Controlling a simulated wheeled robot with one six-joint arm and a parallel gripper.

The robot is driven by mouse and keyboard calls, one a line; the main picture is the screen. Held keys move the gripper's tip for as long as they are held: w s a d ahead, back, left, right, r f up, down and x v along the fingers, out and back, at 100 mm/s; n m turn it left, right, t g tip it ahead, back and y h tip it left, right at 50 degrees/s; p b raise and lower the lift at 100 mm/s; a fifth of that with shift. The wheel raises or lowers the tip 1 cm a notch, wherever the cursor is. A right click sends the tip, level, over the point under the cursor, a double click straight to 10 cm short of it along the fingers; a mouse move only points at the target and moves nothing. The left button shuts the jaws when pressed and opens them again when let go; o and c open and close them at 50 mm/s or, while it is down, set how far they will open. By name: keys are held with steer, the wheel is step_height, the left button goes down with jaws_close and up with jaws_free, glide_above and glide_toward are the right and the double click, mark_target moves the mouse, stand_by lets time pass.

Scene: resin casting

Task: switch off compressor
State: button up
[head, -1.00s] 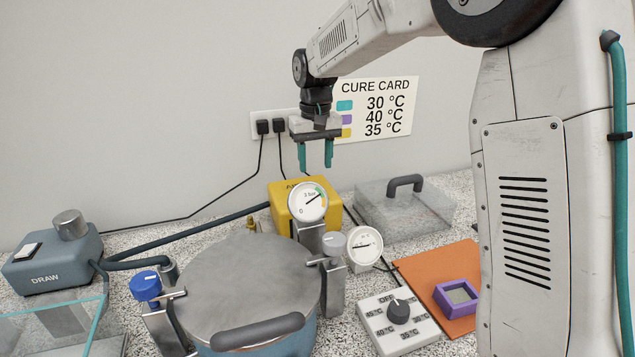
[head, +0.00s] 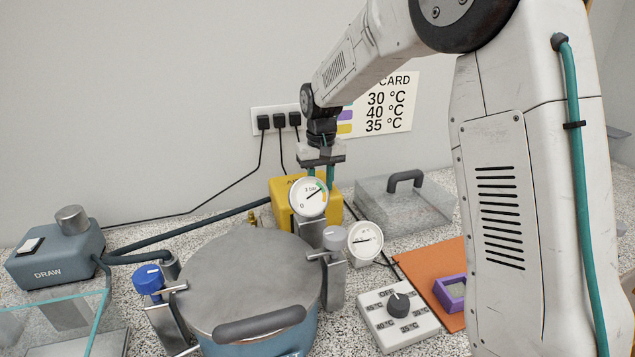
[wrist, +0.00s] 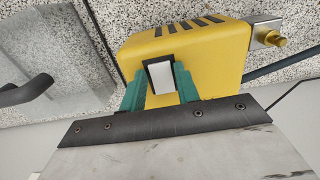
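The yellow compressor (head: 288,194) stands behind the pot, partly hidden by a round gauge. In the wrist view the compressor (wrist: 215,60) shows a white rocker switch (wrist: 161,77) in a black frame; whether it is on or off I cannot tell. My gripper (head: 321,178) is lowered at the compressor, its fingertips partly hidden behind the gauge in the head view. In the wrist view my gripper (wrist: 160,92) is open and empty, one teal finger on each side of the switch. Whether the fingers touch the compressor is unclear.
The pressure gauge (head: 309,197) and lidded pot (head: 250,275) stand in front of the compressor. A clear box with a dark handle (head: 405,203) is close on its right. A second dial (head: 364,241), a knob panel (head: 398,318) and the DRAW pump (head: 55,257) stand around.

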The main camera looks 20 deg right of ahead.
steer(key=c, duration=0.5)
steer(key=shift+w+g, duration=0.3)
steer(key=shift+g, duration=0.3)
steer(key=shift+w+r+g, duration=0.1)
steer(key=shift+w+g, duration=0.05)
steer(key=shift+g, duration=0.75)
steer(key=o, duration=1)
steer(key=v, duration=0.7)
steer(key=shift+r, duration=0.2)
steer(key=shift+w+r, duration=0.1)
steer(key=shift+r, duration=0.1)
